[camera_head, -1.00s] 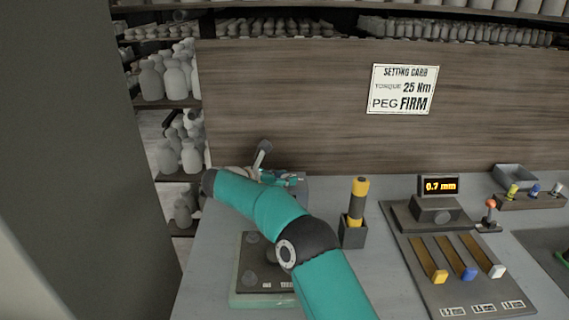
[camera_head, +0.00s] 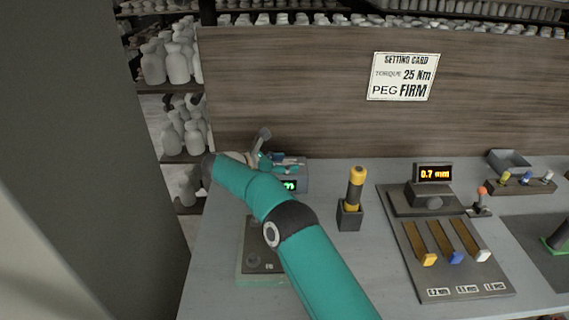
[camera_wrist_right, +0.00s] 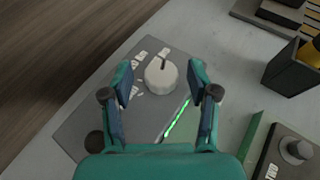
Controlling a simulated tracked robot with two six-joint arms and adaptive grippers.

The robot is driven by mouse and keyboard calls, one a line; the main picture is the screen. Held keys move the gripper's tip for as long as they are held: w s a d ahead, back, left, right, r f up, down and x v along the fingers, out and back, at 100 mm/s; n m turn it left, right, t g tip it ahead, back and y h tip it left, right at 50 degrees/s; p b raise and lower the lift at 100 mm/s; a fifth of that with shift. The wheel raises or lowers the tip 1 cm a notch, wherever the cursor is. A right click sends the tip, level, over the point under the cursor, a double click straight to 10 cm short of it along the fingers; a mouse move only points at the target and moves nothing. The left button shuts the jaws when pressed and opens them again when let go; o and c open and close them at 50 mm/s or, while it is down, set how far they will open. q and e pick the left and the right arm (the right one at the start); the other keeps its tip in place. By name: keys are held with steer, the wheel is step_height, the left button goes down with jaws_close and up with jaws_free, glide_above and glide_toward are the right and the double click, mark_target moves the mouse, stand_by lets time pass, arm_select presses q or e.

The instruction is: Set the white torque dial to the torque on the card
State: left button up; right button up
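The white torque dial (camera_wrist_right: 161,77) shows in the right wrist view as a round knob with a dark pointer line, on a grey box (camera_wrist_right: 85,125) with white markings. My right gripper (camera_wrist_right: 163,78) is open. Its fingers are on either side of the dial, with a gap visible on each side. In the head view my right gripper (camera_head: 268,160) is over the same box (camera_head: 296,182), and hides the dial. The box has a green display, largely covered by my arm. The setting card (camera_head: 403,77) reads torque 25 Nm, peg FIRM. My left gripper is not in view.
A yellow-and-black tool (camera_head: 354,186) stands in a dark holder right of the box. A dark panel (camera_head: 259,254) with a knob lies in front of the box. A gauge (camera_head: 433,173) reads 0.7 mm, with coloured sliders before it. A wooden board stands behind.

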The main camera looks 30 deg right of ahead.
steer(key=v, duration=1.2)
